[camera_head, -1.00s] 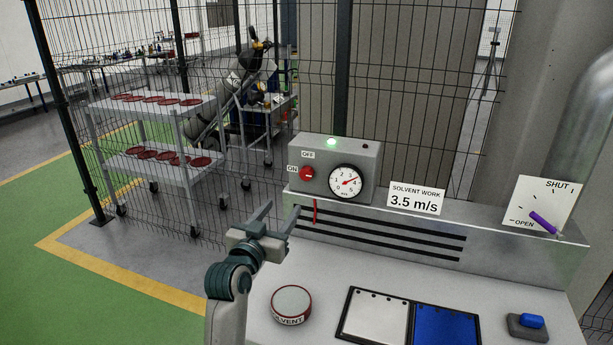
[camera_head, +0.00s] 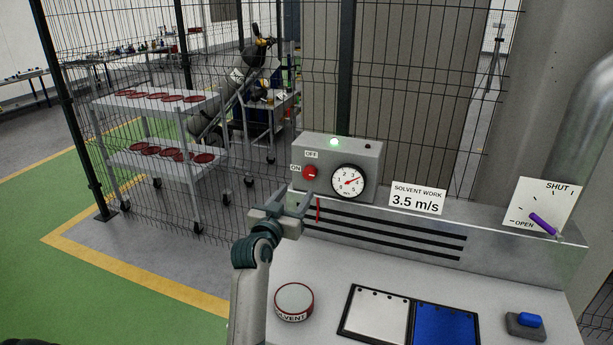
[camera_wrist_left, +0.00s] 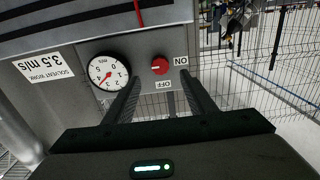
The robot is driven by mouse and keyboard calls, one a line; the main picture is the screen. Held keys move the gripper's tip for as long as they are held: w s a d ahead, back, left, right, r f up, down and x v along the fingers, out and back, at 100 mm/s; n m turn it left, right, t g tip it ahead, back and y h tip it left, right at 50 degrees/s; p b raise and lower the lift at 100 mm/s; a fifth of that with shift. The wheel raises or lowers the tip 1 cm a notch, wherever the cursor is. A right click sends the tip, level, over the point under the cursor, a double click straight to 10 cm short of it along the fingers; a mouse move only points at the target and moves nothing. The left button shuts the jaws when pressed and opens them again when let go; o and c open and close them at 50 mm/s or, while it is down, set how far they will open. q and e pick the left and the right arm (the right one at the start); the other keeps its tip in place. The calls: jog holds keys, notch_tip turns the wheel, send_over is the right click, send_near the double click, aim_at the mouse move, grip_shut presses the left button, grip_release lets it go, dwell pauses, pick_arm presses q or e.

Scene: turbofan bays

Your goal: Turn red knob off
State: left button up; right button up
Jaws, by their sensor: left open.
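The red knob (camera_head: 310,172) is on the front of a grey control box (camera_head: 372,160), between an ON label at its left and an OFF label above. Its pale pointer mark is towards the ON label. A green lamp (camera_head: 334,142) is lit on top of the box. My left gripper (camera_head: 294,195) is open and empty, just below and in front of the knob, apart from it. In the left wrist view the knob (camera_wrist_left: 160,65) appears upside down, beyond and between the two open fingers (camera_wrist_left: 160,98). My right gripper is not in view.
A round gauge (camera_head: 348,181) sits right of the knob. A red ribbon (camera_head: 318,209) hangs at the slotted bench back. Wire fence stands behind.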

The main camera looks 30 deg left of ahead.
aim_at(308, 176)
pick_arm(q)
jog(key=p+x, duration=0.2)
jog(key=x, duration=0.7)
jog(key=shift+w, duration=0.3)
jog(key=c, duration=1.1)
jog(key=shift+o, duration=0.3)
